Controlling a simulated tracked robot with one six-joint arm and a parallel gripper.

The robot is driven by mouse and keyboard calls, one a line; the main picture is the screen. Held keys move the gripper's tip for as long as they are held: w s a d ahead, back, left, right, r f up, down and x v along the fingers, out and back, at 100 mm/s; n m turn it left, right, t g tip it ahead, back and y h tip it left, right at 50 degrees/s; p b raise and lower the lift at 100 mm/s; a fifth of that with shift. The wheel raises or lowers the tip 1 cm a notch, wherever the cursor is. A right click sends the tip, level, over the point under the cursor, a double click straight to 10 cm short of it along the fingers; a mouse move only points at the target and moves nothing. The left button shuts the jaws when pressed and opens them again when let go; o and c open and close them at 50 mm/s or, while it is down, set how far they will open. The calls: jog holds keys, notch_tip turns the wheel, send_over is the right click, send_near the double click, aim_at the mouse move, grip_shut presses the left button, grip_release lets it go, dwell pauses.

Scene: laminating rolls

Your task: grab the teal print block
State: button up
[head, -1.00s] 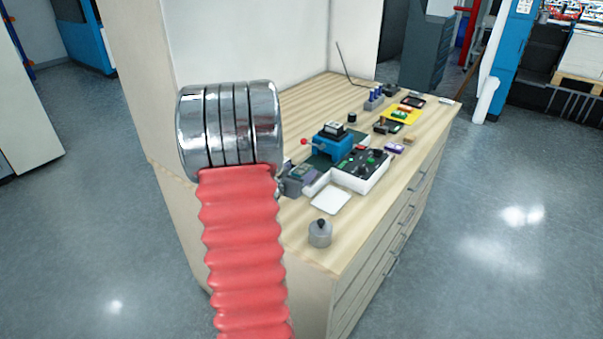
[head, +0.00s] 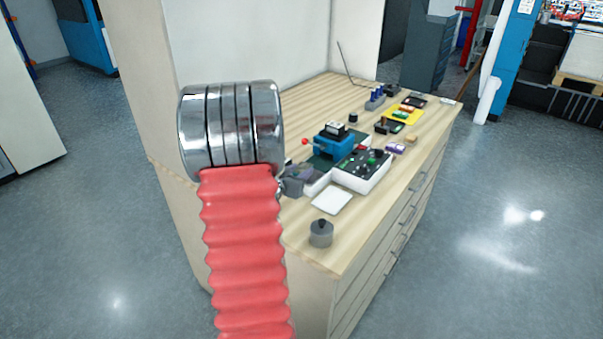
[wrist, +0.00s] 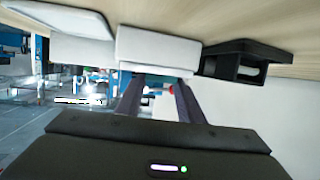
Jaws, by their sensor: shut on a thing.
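My gripper (head: 297,178) is low over the left part of a white-sided tray (head: 371,186) on the wooden bench. Its dark fingers (wrist: 158,92) stand a little apart in the wrist view, with a thin teal strip (wrist: 155,72) at their tips. This looks like the teal print block, mostly hidden by the tray's white wall and the fingers. My gripper is shut on it. In the head view my gripper hides the block. I cannot tell whether the block is clear of the surface.
A blue press (head: 334,146) with a red-knobbed lever stands behind the tray. A white pad (head: 332,200) and a grey knobbed weight (head: 321,236) lie in front. A yellow mat (head: 399,117) with small items is farther back. The bench's front right corner is bare.

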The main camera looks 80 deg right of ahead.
aim_at(299, 173)
notch_tip(299, 173, up, 10)
dwell(0.7)
